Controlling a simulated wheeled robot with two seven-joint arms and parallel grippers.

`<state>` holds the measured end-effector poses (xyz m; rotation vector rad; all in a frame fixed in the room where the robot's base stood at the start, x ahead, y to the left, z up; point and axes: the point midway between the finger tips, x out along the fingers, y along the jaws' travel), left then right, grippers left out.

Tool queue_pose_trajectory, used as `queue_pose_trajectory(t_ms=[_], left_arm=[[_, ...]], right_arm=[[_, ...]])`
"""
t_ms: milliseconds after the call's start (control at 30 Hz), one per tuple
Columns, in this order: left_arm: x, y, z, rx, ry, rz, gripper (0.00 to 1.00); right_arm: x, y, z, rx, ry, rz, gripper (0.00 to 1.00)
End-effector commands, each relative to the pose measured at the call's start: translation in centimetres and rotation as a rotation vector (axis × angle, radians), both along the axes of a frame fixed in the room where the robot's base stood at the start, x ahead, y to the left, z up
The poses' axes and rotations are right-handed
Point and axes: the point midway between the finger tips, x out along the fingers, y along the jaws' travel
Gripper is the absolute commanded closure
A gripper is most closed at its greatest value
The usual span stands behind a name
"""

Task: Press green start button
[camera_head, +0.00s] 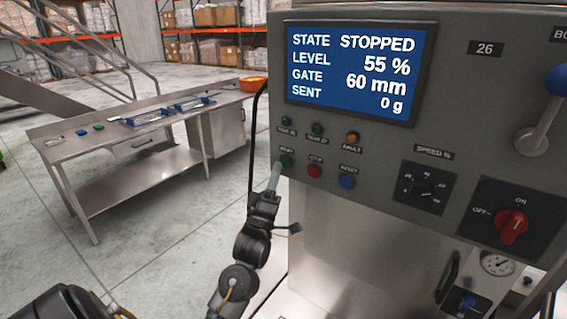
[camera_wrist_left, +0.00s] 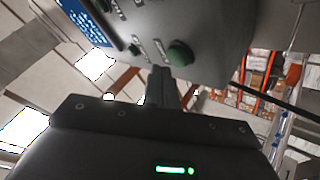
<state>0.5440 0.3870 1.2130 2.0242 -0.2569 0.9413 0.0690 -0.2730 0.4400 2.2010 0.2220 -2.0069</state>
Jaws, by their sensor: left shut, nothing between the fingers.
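The green start button (camera_head: 286,161) is at the left end of the lower button row on a grey control panel. In the left wrist view the green button (camera_wrist_left: 180,53) shows large, just beyond my fingertips. My left gripper (camera_head: 275,172) is shut and empty, its fingers pointing up at the panel just below and left of the button. In the left wrist view the shut fingers (camera_wrist_left: 161,76) end close to the button; I cannot tell whether they touch it. The screen (camera_head: 355,75) reads STOPPED, 55 %, 60 mm and 0 g. My right gripper is out of view.
A red button (camera_head: 315,171) and a blue button (camera_head: 347,182) sit right of the green one. Small lamps (camera_head: 317,128) are above. A speed knob (camera_head: 428,188) and red switch (camera_head: 511,227) are further right. A steel table (camera_head: 150,175) stands behind at left.

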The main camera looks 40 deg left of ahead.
Motion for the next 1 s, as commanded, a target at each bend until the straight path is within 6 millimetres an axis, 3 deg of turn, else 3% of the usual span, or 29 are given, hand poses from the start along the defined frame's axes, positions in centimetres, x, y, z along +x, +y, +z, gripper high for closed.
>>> queue_pose_trajectory(t_ms=[1000], left_arm=[[0.87,0.01,0.02,0.0,0.0,0.0,1.0]], right_arm=[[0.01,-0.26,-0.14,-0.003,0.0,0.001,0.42]])
